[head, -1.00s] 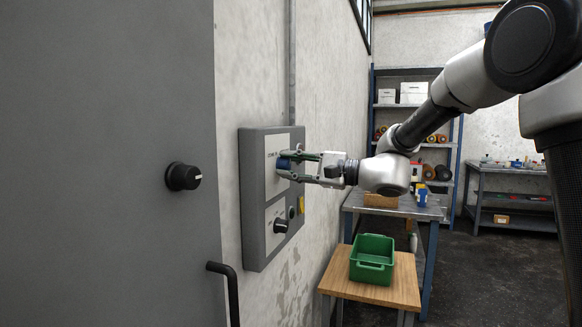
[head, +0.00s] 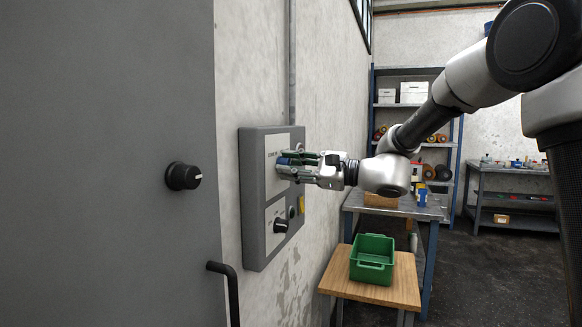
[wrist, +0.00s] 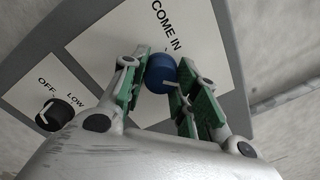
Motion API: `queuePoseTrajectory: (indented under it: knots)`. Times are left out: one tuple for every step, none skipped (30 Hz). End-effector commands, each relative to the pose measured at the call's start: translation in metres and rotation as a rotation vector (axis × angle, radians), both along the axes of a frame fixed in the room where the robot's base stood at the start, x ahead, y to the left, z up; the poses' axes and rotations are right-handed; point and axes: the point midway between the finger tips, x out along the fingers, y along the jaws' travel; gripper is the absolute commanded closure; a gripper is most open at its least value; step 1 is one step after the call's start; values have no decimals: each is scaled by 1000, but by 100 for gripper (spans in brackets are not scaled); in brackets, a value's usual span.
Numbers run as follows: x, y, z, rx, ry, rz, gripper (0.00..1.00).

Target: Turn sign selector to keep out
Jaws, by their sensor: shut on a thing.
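In the head view the knob (head: 283,162) shows only in part behind the fingers. My gripper (head: 286,167) is shut on the blue knob, with its green-padded fingers on either side of it; it also shows in the wrist view (wrist: 160,86). Any KEEP OUT lettering is hidden.
Below on the same grey wall panel (head: 253,226) is a black knob (head: 280,226) marked OFF and LOW. A grey door (head: 110,240) with a black knob (head: 183,176) and handle stands at left. A green bin (head: 372,259) sits on a wooden table at lower right.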

Motion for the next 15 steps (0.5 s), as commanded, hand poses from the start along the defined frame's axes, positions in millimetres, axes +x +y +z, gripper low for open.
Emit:
queuePoseTrajectory:
  knots:
    - [1,-1,-2,-4,4,-2,94]
    - [1,-1,-3,-4,4,-2,94]
    - [1,-1,-3,-4,4,-2,94]
    - [0,-1,-3,-4,4,-2,94]
    - [1,-1,-3,-4,4,-2,94]
    - [1,-1,-3,-4,4,-2,63]
    - [0,-1,-2,-4,4,-2,57]
    - [0,-1,-2,-4,3,-2,52]
    - [0,-1,-2,-4,2,-1,48]
    - [0,-1,-2,-3,2,-2,48]
    - [0,-1,-2,-2,2,-1,48]
    - [0,0,-2,-2,2,-1,48]
    - [0,0,-2,-3,1,-1,48]
    - [0,0,-1,-3,1,-1,48]
    - [0,0,-1,-2,1,-1,48]
